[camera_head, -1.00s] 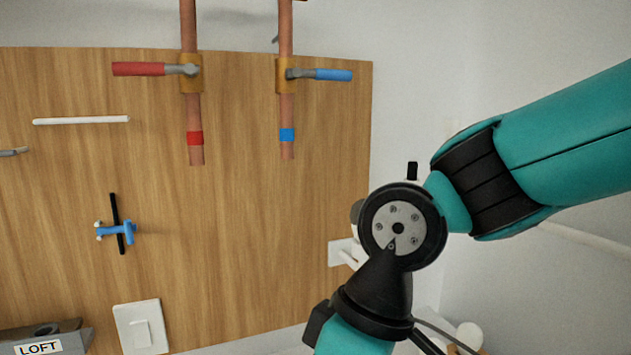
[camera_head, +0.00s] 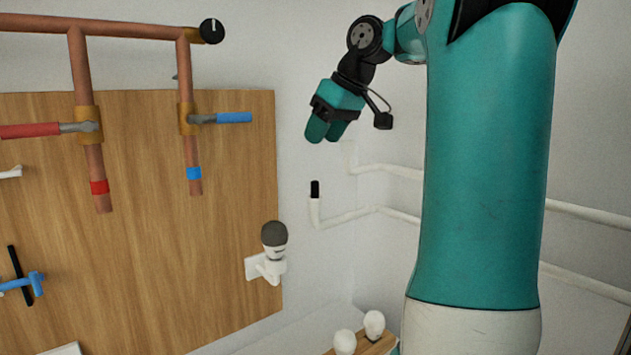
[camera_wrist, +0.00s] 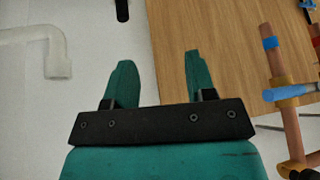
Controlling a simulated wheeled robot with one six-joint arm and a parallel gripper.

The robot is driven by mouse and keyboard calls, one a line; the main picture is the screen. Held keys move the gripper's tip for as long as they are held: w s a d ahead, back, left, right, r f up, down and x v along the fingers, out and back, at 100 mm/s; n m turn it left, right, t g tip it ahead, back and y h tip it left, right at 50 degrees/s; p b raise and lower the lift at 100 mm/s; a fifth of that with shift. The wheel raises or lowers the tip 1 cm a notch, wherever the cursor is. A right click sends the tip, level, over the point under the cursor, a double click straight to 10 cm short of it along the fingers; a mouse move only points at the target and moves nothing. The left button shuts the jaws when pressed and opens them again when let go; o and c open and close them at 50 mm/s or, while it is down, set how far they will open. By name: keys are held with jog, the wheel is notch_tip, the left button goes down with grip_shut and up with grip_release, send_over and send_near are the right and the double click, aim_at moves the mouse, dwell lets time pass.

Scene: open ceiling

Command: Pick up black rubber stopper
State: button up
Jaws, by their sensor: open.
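The black stopper (camera_head: 315,189) is a small dark cylinder at the top of a short white upright pipe end (camera_head: 315,213) by the white wall. In the wrist view the stopper (camera_wrist: 122,10) shows at the top edge, partly cut off, beyond the fingertips and apart from them. My gripper (camera_head: 325,132) points downward above the stopper in the head view. In the wrist view its two teal fingers (camera_wrist: 158,62) are spread with nothing between them. How far the gripper stands from the wall is hard to tell.
A wooden board (camera_head: 225,290) with copper pipes (camera_head: 80,70) stands left. A black round knob (camera_head: 212,31) ends the top pipe. A grey-headed white fixture (camera_head: 274,235) sits lower left of the stopper. White pipes (camera_head: 400,170) run along the right wall. White bulbs (camera_head: 374,325) stand below.

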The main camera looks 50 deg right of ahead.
jog(key=s+d+r+h, duration=0.1)
jog(key=s+d+r, duration=0.1)
jog(key=s+d, duration=0.15)
jog(key=b, duration=0.1)
send_near(315, 182)
jog(key=shift+m, duration=0.3)
jog(key=x, duration=0.5)
jog(key=shift+s+d+f, duration=0.15)
jog(key=shift+d, duration=0.15)
jog(key=p+x, duration=0.1)
jog(key=x, duration=0.1)
jog(key=p+x, duration=0.1)
jog(key=x, duration=0.1)
jog(key=shift+w+a, duration=0.1)
jog(key=shift+w, duration=0.25)
jog(key=shift+w+f, duration=0.2)
jog(key=shift+f, duration=0.25)
grip_shut()
